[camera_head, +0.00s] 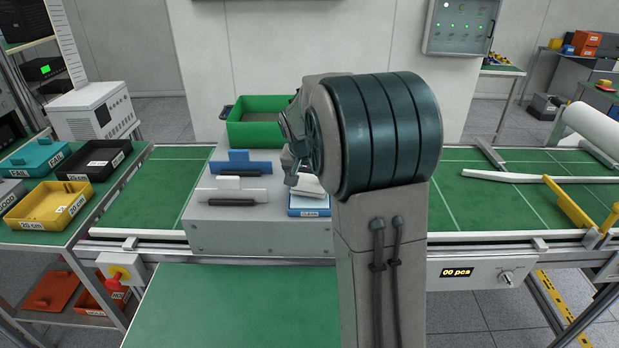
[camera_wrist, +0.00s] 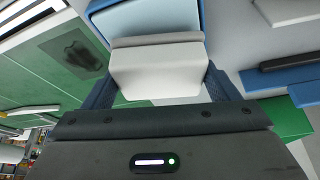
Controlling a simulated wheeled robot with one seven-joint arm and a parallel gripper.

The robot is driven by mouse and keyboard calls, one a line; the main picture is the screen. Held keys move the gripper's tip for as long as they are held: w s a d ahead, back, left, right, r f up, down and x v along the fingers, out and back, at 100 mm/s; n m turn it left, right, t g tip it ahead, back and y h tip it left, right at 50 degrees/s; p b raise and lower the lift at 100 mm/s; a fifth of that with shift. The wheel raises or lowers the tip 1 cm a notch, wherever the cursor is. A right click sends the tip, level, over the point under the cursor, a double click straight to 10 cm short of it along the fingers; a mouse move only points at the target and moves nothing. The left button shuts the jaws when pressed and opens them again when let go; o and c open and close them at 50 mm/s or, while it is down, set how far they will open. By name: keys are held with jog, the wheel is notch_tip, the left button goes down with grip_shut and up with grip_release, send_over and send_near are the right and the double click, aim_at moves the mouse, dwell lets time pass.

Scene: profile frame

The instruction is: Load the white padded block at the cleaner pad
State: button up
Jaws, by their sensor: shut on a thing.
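The white padded block (camera_wrist: 155,72) is between the two dark blue fingers of my gripper (camera_wrist: 157,85) in the wrist view. In the head view the white block (camera_head: 307,184) shows just right of my fingers, partly hidden by my arm. The cleaner pad (camera_head: 309,212) is a blue tray labelled CLEAN at the right front of the grey fixture. The block is over the pad. In the wrist view the light blue pad (camera_wrist: 152,22) shows beyond the block. I cannot tell whether the block touches it.
On the grey fixture (camera_head: 215,236), left of the pad, lie a blue piece (camera_head: 238,167) and a white piece (camera_head: 229,191), each with a black bar. A green bin (camera_head: 262,134) stands behind. Yellow and black bins are at the left. The green front mat (camera_head: 235,305) is clear.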

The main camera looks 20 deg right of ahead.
aim_at(309, 177)
jog(key=shift+s+f+b, duration=0.15)
jog(key=shift+f+b, duration=0.45)
jog(key=shift+f, duration=0.1)
dwell(1.6)
jog(key=shift+r, duration=0.1)
jog(key=shift+r+p, duration=2.25)
jog(key=shift+r, duration=1.35)
